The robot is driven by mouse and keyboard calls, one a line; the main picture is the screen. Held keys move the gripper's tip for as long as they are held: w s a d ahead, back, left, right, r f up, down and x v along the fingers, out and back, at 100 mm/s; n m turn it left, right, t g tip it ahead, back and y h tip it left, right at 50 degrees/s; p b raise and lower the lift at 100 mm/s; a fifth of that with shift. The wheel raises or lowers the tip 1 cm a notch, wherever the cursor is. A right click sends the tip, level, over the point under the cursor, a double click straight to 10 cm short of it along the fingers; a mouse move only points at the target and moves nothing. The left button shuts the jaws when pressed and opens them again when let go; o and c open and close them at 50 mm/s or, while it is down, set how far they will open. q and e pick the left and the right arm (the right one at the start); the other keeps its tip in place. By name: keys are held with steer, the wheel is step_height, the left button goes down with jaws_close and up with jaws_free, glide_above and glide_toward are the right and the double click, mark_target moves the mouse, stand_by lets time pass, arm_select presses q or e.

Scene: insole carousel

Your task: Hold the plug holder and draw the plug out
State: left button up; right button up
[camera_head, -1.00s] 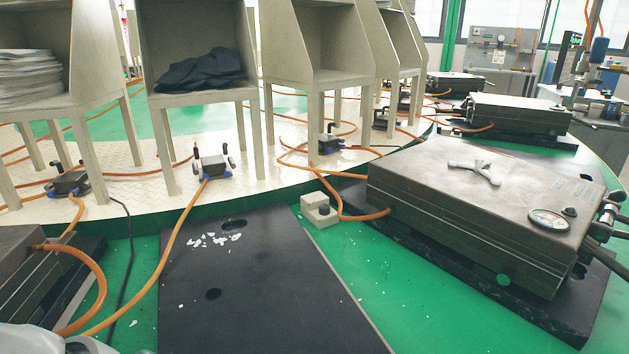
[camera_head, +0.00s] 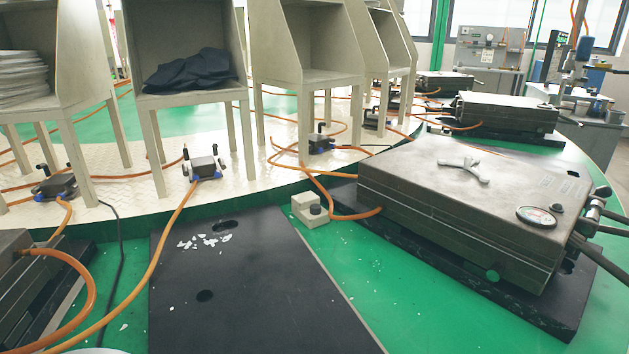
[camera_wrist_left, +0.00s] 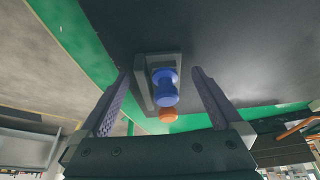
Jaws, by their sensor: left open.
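In the left wrist view, a blue plug (camera_wrist_left: 164,88) with a rounded end sits at a grey bracket-like holder (camera_wrist_left: 142,82) against a dark surface. An orange piece (camera_wrist_left: 168,115) shows just below the plug. My left gripper (camera_wrist_left: 161,72) is open, with one finger on each side of the plug and holder. I see gaps between the fingers and the plug; the depth between them is hard to tell. In the head view neither gripper shows, and I cannot make out the plug or its holder there. My right gripper is in no view.
In the head view, a grey metal mould (camera_head: 460,205) lies on a black plate at the right. A bare black plate (camera_head: 245,300) with white scraps is in the middle. Orange hoses (camera_head: 165,250) run across the green floor to small valve blocks (camera_head: 204,168). A small beige box (camera_head: 309,209) stands beside the mould.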

arm_select(q)
steer(key=shift+d+f, duration=0.1)
steer(key=shift+f, duration=0.15)
steer(key=c, duration=1.5)
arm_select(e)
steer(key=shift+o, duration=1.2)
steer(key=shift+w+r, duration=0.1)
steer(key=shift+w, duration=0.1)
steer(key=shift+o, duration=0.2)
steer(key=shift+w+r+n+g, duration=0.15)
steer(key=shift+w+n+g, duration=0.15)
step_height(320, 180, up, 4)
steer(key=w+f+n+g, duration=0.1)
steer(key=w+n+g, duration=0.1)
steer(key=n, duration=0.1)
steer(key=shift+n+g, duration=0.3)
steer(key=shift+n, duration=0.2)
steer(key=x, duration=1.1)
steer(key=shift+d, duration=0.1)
